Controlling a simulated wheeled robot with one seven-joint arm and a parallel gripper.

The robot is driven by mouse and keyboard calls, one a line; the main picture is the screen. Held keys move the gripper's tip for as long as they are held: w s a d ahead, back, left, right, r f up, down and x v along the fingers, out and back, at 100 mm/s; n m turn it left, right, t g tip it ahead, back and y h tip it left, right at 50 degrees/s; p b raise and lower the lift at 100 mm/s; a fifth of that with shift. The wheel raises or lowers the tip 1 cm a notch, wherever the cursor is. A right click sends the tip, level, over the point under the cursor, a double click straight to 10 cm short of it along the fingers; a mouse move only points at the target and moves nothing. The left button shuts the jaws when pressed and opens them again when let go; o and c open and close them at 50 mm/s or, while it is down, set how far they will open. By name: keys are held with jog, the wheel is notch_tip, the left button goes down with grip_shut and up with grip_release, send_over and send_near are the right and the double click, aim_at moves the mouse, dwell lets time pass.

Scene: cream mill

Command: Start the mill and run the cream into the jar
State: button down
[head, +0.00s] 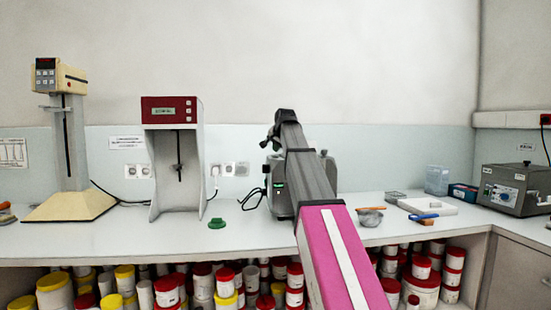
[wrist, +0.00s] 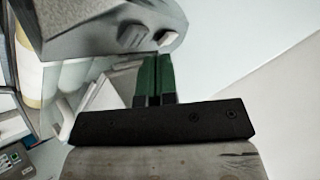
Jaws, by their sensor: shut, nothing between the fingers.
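The mill appears to be the grey machine (head: 277,190) with a small lit green display, standing on the counter in the head view. My arm hides much of it. In the wrist view, a grey machine body (wrist: 95,28) with two blocky knobs or buttons fills the upper left. My gripper (wrist: 155,60) has its green fingers shut together with nothing between them. Its tips show just below the two knobs; I cannot tell whether they touch. In the head view the fingers cannot be made out. I cannot pick out the jar or any cream.
On the counter stand a cream stand mixer (head: 70,150), a maroon-topped unit (head: 172,150) and a grey control box (head: 515,188). A small green object (head: 217,223) lies left of the mill. A bowl (head: 370,217) is right of my arm. Lidded tubs (head: 203,280) fill the shelf below.

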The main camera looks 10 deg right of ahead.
jog(key=shift+f, duration=0.1)
dwell(0.7)
jog(key=shift+f, duration=0.3)
jog(key=shift+f, duration=0.4)
dwell(0.9)
jog(key=shift+r, duration=0.8)
jog(key=shift+r, duration=2.5)
